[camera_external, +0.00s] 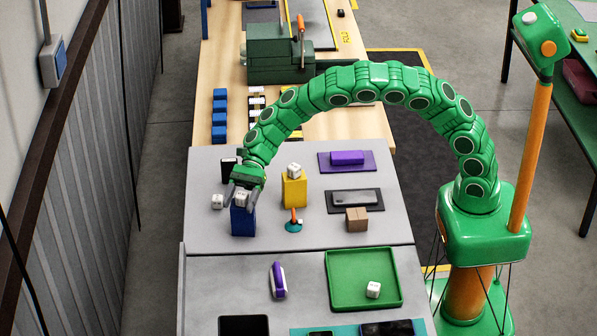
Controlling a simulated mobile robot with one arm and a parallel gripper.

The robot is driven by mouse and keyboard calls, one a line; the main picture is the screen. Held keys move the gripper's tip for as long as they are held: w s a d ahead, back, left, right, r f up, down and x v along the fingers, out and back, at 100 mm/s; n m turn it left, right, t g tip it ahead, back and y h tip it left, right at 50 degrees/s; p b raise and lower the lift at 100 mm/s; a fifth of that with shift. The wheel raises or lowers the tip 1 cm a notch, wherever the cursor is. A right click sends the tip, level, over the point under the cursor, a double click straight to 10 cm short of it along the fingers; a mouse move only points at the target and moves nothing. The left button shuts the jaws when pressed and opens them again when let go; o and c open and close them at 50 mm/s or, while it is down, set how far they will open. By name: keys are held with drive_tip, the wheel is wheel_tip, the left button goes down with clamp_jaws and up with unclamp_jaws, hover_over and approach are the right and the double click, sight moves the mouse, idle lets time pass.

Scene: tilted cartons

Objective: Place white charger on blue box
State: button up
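A white cube-shaped charger (242,199) is at the top of the upright blue box (243,222), on the left of the grey table. My gripper (243,191) is right above the box, pointing down, with its dark fingers on either side of this charger. At this size I cannot tell whether the fingers touch the charger or stand apart from it. I also cannot tell whether the charger rests fully on the box.
Other white cubes lie left of the blue box (218,202), on a yellow box (294,171) and in a green tray (340,264). A small orange-and-teal item (293,224) and a brown carton (357,220) stand to the right.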

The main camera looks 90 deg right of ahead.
drive_tip(key=shift+r, duration=0.1)
drive_tip(key=shift+d+r, duration=0.1)
drive_tip(key=shift+r, duration=0.05)
drive_tip(key=v, duration=1.1)
drive_tip(key=shift+s+d, duration=0.25)
drive_tip(key=shift+d, duration=0.1)
